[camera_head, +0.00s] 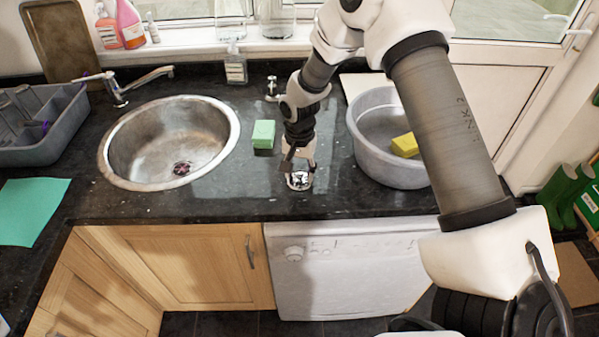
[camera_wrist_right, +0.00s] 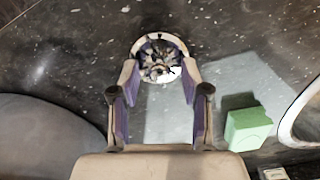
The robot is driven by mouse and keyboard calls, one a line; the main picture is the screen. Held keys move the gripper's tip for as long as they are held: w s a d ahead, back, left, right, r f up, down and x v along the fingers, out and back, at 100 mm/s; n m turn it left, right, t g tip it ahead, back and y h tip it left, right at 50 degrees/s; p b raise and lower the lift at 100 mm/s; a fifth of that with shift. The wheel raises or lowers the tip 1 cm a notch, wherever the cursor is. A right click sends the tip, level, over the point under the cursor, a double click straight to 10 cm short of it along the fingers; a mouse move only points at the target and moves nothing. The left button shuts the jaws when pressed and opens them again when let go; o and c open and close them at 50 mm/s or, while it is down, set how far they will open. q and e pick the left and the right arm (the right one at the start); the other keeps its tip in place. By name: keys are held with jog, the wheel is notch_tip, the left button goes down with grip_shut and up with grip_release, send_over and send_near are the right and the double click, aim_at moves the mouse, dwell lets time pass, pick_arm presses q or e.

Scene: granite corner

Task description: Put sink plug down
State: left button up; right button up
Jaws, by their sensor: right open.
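The sink plug (camera_head: 299,181) is a round, shiny metal disc with a pale rim. It lies on the black granite worktop between the sink (camera_head: 168,143) and the grey basin (camera_head: 365,160), near the front edge. It also shows in the right wrist view (camera_wrist_right: 160,60), flat and just beyond my fingertips. My right gripper (camera_head: 298,164) points down over the plug. Its fingers are spread apart with nothing between them in the wrist view (camera_wrist_right: 157,82). Whether a fingertip touches the plug's rim is hard to tell. My left gripper is not in view.
A green block (camera_head: 263,134) stands between sink and plug. A yellow sponge (camera_head: 405,145) sits in the basin. A tap (camera_head: 125,85) and grey rack (camera_head: 40,125) are at left, a soap bottle (camera_head: 235,66) behind. The worktop around the plug is clear.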

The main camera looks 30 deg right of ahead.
aim_at(300, 174)
notch_tip(300, 174, up, 12)
jog(key=b, duration=0.2)
jog(key=shift+f, duration=0.2)
dwell(1.2)
